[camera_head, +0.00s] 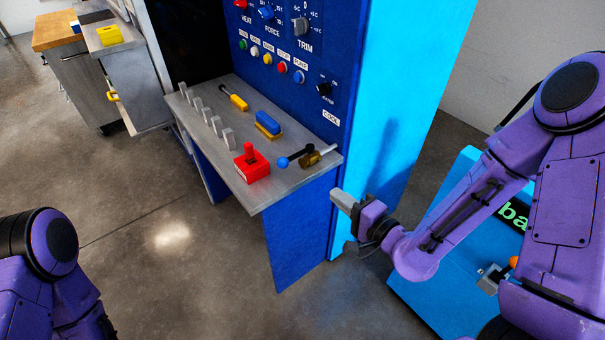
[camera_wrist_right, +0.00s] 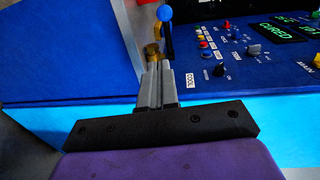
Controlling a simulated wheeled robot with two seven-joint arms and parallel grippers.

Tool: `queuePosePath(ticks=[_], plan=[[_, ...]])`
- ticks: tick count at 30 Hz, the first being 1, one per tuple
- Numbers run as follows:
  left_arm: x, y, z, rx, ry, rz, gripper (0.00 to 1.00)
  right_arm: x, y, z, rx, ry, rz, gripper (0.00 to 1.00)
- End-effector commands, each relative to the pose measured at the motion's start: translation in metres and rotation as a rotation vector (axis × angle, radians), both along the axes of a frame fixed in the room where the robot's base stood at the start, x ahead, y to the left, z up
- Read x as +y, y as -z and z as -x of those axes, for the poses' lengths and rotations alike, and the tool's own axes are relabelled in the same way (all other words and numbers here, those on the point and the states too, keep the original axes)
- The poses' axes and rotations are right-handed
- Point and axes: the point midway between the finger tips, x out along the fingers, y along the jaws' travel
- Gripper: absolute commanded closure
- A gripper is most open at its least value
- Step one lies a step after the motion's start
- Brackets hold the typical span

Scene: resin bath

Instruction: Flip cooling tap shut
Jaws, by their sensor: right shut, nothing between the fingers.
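The cooling tap (camera_head: 309,158) is a brass valve at the right front corner of the grey shelf. Its black lever ends in a blue ball (camera_head: 283,163) and points left in the head view. The tap also shows in the right wrist view (camera_wrist_right: 152,51), with its lever and blue ball (camera_wrist_right: 165,13) beyond my fingertips. My right gripper (camera_head: 338,195) is shut and empty. It is just off the shelf's right end, below and right of the tap, apart from it in the head view. My left gripper is out of view; only part of that arm shows at lower left.
The grey shelf (camera_head: 195,120) also holds a red block-shaped control (camera_head: 251,165), a blue and yellow block (camera_head: 268,123), a yellow-handled tool (camera_head: 238,102) and several grey pegs. The blue panel (camera_head: 290,45) with knobs and buttons rises behind. A light blue side wall (camera_head: 400,90) stands close to my right gripper.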

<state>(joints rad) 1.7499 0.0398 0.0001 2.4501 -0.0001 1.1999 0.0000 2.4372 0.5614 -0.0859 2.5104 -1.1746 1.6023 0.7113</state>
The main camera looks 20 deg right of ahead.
Motion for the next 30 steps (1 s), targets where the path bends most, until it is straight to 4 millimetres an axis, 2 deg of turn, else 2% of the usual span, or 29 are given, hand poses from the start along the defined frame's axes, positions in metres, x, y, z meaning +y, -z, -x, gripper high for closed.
queuePosePath(ticks=[8,11,14,24,30], plan=[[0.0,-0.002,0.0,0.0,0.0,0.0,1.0,0.001,-0.001,-0.001,0.001,-0.002,0.003,1.0],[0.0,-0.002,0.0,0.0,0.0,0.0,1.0,0.003,0.0,-0.008,0.0,-0.004,0.006,1.0],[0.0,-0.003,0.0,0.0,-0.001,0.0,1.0,0.009,0.002,-0.024,0.001,-0.004,0.006,1.0],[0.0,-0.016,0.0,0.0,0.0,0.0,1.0,0.035,0.01,-0.093,0.002,-0.004,0.008,1.0],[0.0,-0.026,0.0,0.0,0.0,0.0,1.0,0.045,0.004,-0.121,0.002,-0.003,0.006,1.0]])
